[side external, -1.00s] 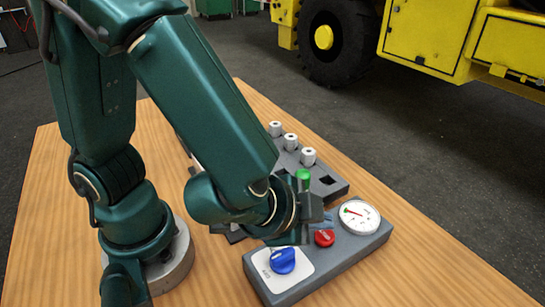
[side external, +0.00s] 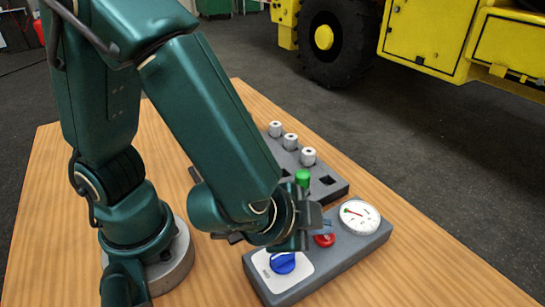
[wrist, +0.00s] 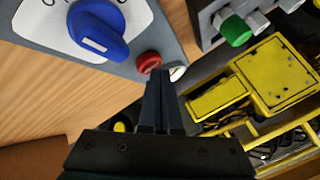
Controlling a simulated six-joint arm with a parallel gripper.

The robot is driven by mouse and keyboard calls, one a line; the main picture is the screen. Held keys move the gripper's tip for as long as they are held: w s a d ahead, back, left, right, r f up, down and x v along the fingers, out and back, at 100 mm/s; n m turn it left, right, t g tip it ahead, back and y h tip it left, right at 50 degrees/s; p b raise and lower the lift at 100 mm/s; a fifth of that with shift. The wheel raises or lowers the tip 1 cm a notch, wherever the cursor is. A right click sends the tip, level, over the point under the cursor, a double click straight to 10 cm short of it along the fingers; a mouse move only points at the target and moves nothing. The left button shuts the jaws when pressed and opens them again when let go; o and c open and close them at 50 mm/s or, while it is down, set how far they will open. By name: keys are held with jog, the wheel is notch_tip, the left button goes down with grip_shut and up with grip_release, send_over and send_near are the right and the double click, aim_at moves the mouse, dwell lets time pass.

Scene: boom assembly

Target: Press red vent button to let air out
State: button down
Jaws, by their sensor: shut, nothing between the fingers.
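The red vent button (side external: 325,240) sits on the grey control box (side external: 345,253), between the blue knob (side external: 283,263) and the round white gauge (side external: 360,217). My gripper (side external: 325,225) is shut and empty, its dark fingertips pointing down at the button and covering part of its top. In the wrist view the closed fingertips (wrist: 160,75) are right beside the red button (wrist: 148,62); I cannot tell whether they touch it. The gauge's red needle points to the upper left. In the wrist view, only a sliver of the gauge shows behind the fingers.
A dark rack (side external: 325,184) with several white-topped cylinders and a green one (side external: 302,178) stands behind the box. The wooden table (side external: 430,270) is bare to the right. A yellow vehicle (side external: 430,40) stands on the floor beyond.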

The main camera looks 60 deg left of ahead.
aim_at(318, 237)
jog(key=shift+f, duration=0.3)
jog(key=shift+r, duration=0.1)
dwell(0.4)
jog(key=shift+r, duration=0.85)
jog(key=shift+r, duration=2.5)
